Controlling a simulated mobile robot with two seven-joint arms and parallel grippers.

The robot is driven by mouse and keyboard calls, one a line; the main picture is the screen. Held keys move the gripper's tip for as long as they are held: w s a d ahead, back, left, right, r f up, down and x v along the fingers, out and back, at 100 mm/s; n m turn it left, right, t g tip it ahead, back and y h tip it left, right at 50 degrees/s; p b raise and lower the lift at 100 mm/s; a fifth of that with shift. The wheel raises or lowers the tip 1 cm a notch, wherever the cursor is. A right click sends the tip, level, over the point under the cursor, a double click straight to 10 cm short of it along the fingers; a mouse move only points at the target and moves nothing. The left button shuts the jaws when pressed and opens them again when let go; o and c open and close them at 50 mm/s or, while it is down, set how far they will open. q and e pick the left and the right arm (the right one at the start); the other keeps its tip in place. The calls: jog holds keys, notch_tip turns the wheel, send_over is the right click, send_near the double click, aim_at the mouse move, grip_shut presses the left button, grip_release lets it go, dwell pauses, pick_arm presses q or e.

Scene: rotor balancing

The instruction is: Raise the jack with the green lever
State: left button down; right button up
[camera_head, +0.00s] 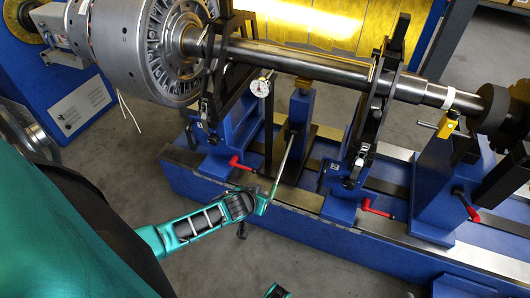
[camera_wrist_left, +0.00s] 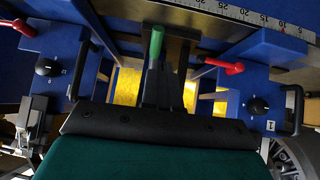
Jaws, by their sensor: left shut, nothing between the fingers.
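The jack (camera_head: 300,108) is a blue post with a yellow top under the long steel shaft, between the two blue shaft stands. Its thin metal lever (camera_head: 284,158) slopes down toward me and ends in a green grip. My left gripper (camera_head: 267,199) is at the lower end of this lever, shut and with nothing held. In the left wrist view the green grip (camera_wrist_left: 156,42) stands just beyond my shut fingers (camera_wrist_left: 158,80). I cannot tell whether they touch it. A small teal and black part of mine shows at the bottom edge of the head view; its jaws cannot be made out.
Red-handled levers (camera_head: 245,164) (camera_head: 375,208) stick out on both sides of the jack. A large rotor (camera_head: 150,45) and the steel shaft (camera_head: 310,64) lie above. The blue machine bed (camera_head: 330,228) runs along the front; the grey floor before it is clear.

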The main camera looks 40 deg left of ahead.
pick_arm(q)
jog(key=s+f+p+v, duration=0.1)
jog(key=p+v, duration=0.1)
jog(key=v, duration=0.5)
jog(key=shift+s, duration=0.25)
pick_arm(e)
jog(key=shift+w+a+r, duration=0.1)
jog(key=shift+r, duration=0.8)
jog(key=shift+w+a+r, duration=0.1)
jog(key=shift+r, duration=0.8)
pick_arm(q)
jog(key=shift+d+r, duration=0.1)
jog(key=shift+r, duration=0.05)
jog(key=s+d+r+m+h+p, duration=0.1)
jog(key=d+r+p, duration=0.2)
jog(key=r, duration=0.4)
jog(key=s+d+r+m+t+h+p, duration=0.1)
jog(key=s+d+r+m+p, duration=0.1)
jog(key=d+r+p, duration=0.2)
jog(key=s+d+r+m+h+p, duration=0.1)
jog(key=d+r+p, duration=0.3)
jog(key=r, duration=0.6)
jog(key=shift+s+d+m+t, duration=0.3)
jog(key=shift+s+m+t, duration=0.15)
jog(key=shift+s, duration=0.3)
pick_arm(e)
jog(key=s+d+r+h, duration=0.1)
jog(key=d+r, duration=0.2)
jog(key=r, duration=0.3)
jog(key=shift+s, duration=0.3)
